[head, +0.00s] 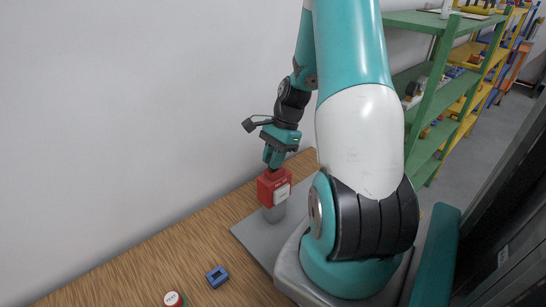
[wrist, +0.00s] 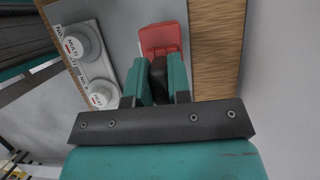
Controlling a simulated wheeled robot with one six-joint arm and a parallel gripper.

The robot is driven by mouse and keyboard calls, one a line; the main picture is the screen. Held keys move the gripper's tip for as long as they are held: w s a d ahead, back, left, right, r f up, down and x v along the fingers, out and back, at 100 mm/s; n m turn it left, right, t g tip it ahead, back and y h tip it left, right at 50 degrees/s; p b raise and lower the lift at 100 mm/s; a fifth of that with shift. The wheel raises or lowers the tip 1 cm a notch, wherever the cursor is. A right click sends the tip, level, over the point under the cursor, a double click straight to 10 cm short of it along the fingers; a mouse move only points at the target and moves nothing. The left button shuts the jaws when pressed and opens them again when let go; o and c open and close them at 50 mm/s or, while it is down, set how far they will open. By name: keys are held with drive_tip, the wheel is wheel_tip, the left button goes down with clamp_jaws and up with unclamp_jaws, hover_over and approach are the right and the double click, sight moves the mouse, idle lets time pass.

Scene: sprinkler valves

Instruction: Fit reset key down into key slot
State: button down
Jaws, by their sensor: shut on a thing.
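A red box (head: 268,192) with a white label stands on a grey round post on a grey plate; it also shows in the wrist view (wrist: 162,37), just beyond my fingertips. My gripper (head: 272,163) points down right over this box. In the wrist view my gripper's teal fingers (wrist: 159,78) are shut on a dark piece, the reset key (wrist: 158,72), seen between them. The key's lower end meets or overlaps the red box in the picture; I cannot tell how deep it sits. The key slot itself is hidden.
The grey plate (head: 247,236) lies on a wooden bench (head: 130,262). A blue block (head: 217,276) and a round white-and-red piece (head: 173,299) lie at the front. White round knobs (wrist: 80,45) are beside the gripper in the wrist view. Green shelving (head: 440,80) stands right.

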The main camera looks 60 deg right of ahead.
drive_tip(key=shift+f, duration=0.25)
drive_tip(key=c, duration=1)
unclamp_jaws()
drive_tip(key=p+v, duration=0.7)
drive_tip(key=v, duration=0.1)
